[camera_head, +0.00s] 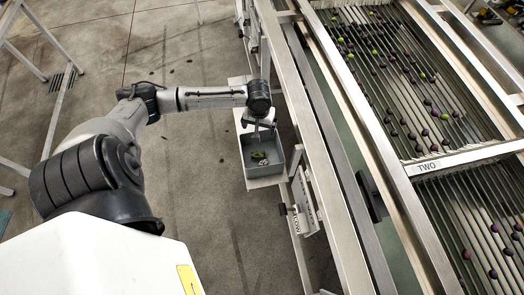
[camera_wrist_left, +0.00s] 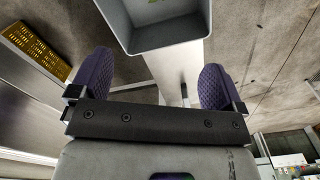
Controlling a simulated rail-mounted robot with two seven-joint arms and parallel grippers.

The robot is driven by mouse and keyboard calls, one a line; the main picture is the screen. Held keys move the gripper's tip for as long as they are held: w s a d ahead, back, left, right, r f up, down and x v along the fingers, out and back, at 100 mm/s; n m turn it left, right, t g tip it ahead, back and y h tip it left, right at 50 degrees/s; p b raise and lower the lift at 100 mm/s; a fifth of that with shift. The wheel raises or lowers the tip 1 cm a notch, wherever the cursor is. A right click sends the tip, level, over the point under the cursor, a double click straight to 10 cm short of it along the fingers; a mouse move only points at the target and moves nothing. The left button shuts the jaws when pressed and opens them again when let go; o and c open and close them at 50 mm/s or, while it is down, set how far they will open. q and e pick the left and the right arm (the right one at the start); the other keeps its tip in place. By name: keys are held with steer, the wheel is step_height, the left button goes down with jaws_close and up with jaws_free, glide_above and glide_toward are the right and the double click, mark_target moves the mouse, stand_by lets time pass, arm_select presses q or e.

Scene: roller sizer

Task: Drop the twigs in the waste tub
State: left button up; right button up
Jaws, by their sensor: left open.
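A grey open tub (camera_head: 277,172) sits on a light shelf beside the sizer frame, in the middle of the head view. Small green pieces that look like leafy twigs (camera_head: 259,157) lie inside it. In the left wrist view the tub (camera_wrist_left: 172,42) shows at the top, beyond the fingertips, with a trace of green at the picture's edge. My left gripper (camera_head: 260,126) is over the tub's far end. In the wrist view its two purple pads stand wide apart with nothing between them (camera_wrist_left: 155,75). My right gripper does not show.
The roller sizer (camera_head: 425,100) fills the right side, with dark and green olives on its rollers. Its long metal rail (camera_head: 318,150) runs close beside the tub. A small lettered bracket (camera_head: 305,205) stands just in front. The concrete floor (camera_head: 215,210) to the left is mostly clear.

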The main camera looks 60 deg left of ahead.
arm_select(q)
steer(key=shift+r, duration=1.8)
